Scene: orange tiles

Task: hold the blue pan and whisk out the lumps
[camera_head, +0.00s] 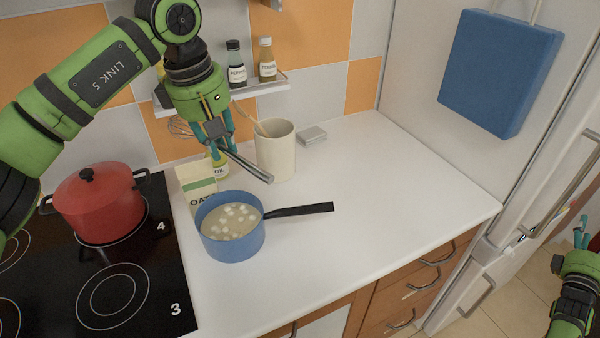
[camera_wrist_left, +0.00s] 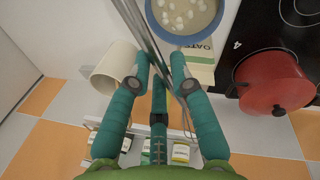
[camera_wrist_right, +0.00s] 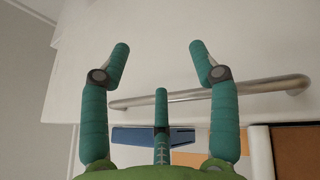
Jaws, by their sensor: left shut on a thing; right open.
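The blue pan (camera_head: 232,248) stands upright on the white counter, its black handle (camera_head: 300,210) pointing right. It holds a pale liquid with several white lumps (camera_head: 231,221). My left gripper (camera_head: 220,146) is above and behind the pan, shut on the metal handle of the whisk (camera_head: 250,168). The handle slants down to the right; wire loops show left of the gripper, partly hidden behind it. The handle runs between the fingers (camera_wrist_left: 163,75) in the left wrist view. My right gripper (camera_head: 582,232) is open and empty at the far right; its fingers (camera_wrist_right: 157,60) are spread.
A red pot (camera_head: 100,205) stands on the black cooktop (camera_head: 180,290) at left. An oats carton (camera_head: 196,180), an oil bottle and a cream crock (camera_head: 276,155) stand behind the pan. A shelf (camera_head: 270,87) holds bottles. The counter at right is clear. A fridge handle (camera_wrist_right: 210,92) shows near my right gripper.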

